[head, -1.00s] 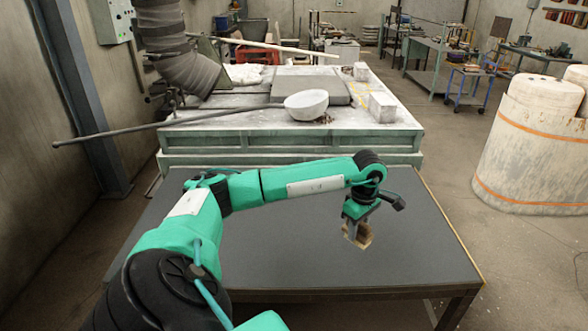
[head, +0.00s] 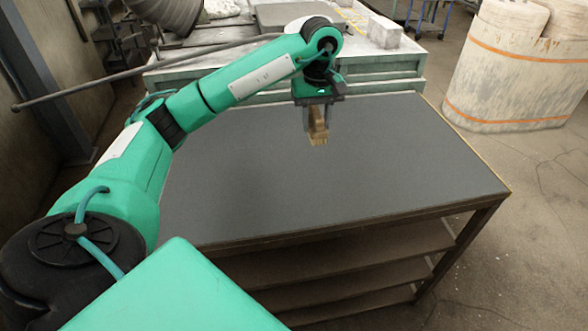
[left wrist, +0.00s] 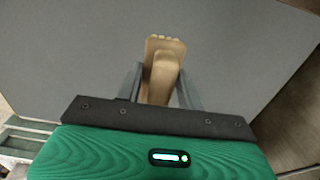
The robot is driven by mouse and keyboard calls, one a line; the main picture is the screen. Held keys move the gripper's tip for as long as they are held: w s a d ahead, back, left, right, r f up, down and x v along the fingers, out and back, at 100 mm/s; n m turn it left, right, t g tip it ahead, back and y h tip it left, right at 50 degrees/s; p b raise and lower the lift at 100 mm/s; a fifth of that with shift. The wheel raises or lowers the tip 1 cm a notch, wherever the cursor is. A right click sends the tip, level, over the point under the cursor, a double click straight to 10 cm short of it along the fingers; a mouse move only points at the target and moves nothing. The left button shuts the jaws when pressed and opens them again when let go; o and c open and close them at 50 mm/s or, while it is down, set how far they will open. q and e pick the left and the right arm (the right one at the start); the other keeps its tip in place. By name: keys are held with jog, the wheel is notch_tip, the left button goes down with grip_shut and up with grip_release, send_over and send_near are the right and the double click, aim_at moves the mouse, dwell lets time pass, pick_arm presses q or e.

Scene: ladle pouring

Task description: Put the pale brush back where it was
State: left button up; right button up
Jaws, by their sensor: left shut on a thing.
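The pale brush (head: 318,128) is a small tan wooden piece, held over the far part of the grey table (head: 290,190). My left gripper (head: 317,122) is shut on it and points down. In the left wrist view the brush (left wrist: 163,70) sits between the two fingers of the left gripper (left wrist: 160,88), with its notched end pointing away from the palm. Whether the brush touches the table I cannot tell. My right gripper is not in view.
The table top is bare around the brush. Behind it stands a green bench (head: 375,70) with a pale block (head: 384,32) and a long dark rod (head: 150,68). Large wrapped rolls (head: 515,70) stand at the right. Open shelves (head: 350,265) lie under the table.

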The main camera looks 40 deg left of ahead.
pick_arm(q)
notch_tip(320, 180, down, 15)
jog(key=p, duration=0.5)
jog(key=shift+w+d, duration=0.15)
jog(key=shift+f, duration=0.6)
notch_tip(320, 180, down, 3)
jog(key=shift+f+p, duration=0.15)
jog(key=shift+p, duration=0.7)
jog(key=shift+f, duration=0.1)
jog(key=shift+f+b, duration=0.15)
jog(key=shift+b, duration=0.15)
jog(key=o, duration=1)
